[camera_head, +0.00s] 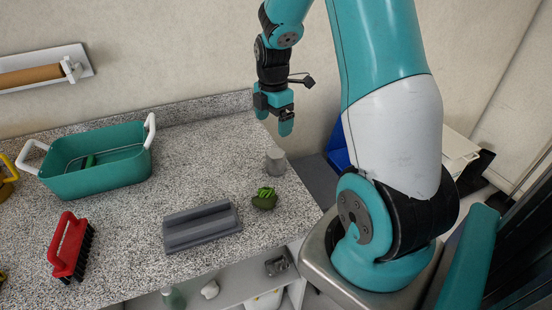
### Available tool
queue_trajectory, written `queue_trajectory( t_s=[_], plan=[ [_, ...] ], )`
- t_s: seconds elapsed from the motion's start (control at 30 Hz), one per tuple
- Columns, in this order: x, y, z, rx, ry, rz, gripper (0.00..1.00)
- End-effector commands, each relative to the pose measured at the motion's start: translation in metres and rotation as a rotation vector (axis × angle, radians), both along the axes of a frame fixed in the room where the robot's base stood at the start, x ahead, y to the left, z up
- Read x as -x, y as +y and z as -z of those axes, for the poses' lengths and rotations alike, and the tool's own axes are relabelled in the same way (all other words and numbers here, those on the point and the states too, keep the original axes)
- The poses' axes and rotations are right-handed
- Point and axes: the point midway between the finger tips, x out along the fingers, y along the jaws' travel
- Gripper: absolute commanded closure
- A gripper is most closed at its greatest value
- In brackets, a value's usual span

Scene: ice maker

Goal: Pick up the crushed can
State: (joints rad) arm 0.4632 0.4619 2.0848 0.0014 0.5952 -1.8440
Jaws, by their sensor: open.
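A small grey can-like cylinder (275,162) stands on the speckled counter (200,165) near its right edge. I cannot make out dents in it, so I cannot tell if it is the crushed can. A crumpled-looking dark green thing (264,199) with brighter green on top lies just in front of it; what it is stays unclear. My gripper (275,118) is open and empty, pointing down. In the picture it is above the grey cylinder and apart from it.
A grey ridged block (201,227) lies left of the green thing. A teal basin (95,163) with white handles and a red brush (69,246) are further left. A shelf (235,292) below the counter holds small items. A blue bin (339,148) stands right of the counter.

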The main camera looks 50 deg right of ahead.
Motion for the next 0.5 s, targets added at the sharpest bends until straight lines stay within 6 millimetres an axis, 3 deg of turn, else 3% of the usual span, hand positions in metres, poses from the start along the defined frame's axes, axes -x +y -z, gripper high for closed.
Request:
queue_trajectory(
  t_s=[0.3,0.5],
  plan=[
    [0.001,0.001,0.065,-0.003,0.004,0.0,0.08],
    [0.001,0.001,0.081,-0.001,0.0,0.0,0.08]
  ],
)
